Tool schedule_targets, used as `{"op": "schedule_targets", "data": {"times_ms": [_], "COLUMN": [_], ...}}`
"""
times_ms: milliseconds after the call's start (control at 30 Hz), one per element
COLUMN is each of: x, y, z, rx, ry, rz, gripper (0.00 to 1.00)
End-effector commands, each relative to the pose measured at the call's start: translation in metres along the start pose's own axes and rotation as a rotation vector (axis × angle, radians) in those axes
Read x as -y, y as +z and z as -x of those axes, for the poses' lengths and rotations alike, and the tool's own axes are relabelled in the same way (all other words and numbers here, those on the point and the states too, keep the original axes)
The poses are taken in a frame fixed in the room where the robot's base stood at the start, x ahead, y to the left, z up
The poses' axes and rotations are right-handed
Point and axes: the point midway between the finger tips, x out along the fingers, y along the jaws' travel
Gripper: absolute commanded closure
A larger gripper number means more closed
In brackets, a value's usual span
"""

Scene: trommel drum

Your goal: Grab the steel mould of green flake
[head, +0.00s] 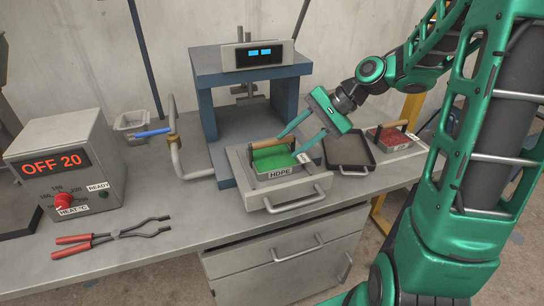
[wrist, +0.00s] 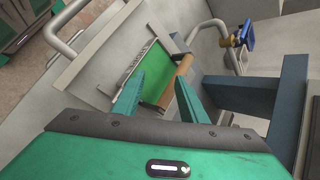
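The steel mould (head: 280,173), labelled HDPE, holds green flake (head: 275,160) and sits in the grey tray (head: 240,180) in front of the press. A wooden handle (head: 252,146) runs along its far side. My gripper (head: 290,145) is above the mould's far right part, with its two fingers spread. The wrist view shows the mould (wrist: 122,73) and its wooden handle (wrist: 181,72), with the handle appearing between my open fingers (wrist: 160,90). I cannot tell whether either finger touches it.
The blue press (head: 250,70) stands close behind. A dark tray (head: 350,151) and a mould of red flake (head: 390,138) lie to the right. Tongs (head: 115,236) and a heater box (head: 65,165) are on the left. The bench between the tongs and tray is clear.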

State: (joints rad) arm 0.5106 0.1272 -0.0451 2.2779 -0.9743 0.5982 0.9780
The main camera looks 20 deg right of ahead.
Motion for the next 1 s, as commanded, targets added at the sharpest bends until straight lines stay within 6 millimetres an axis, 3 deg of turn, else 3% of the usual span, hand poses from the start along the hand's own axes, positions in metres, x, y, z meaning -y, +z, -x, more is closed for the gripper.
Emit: {"op": "schedule_targets", "data": {"times_ms": [200, 400, 733, 1000], "x": [0.003, 0.004, 0.015, 0.020], "y": [-0.023, -0.029, -0.020, -0.018], "z": [0.025, 0.038, -0.003, -0.020], "rx": [0.144, 0.216, 0.226, 0.224], "ry": [-0.140, -0.195, -0.197, -0.197], "rz": [-0.264, -0.367, -0.374, -0.373], "gripper": [0.61, 0.61, 0.61, 0.61]}}
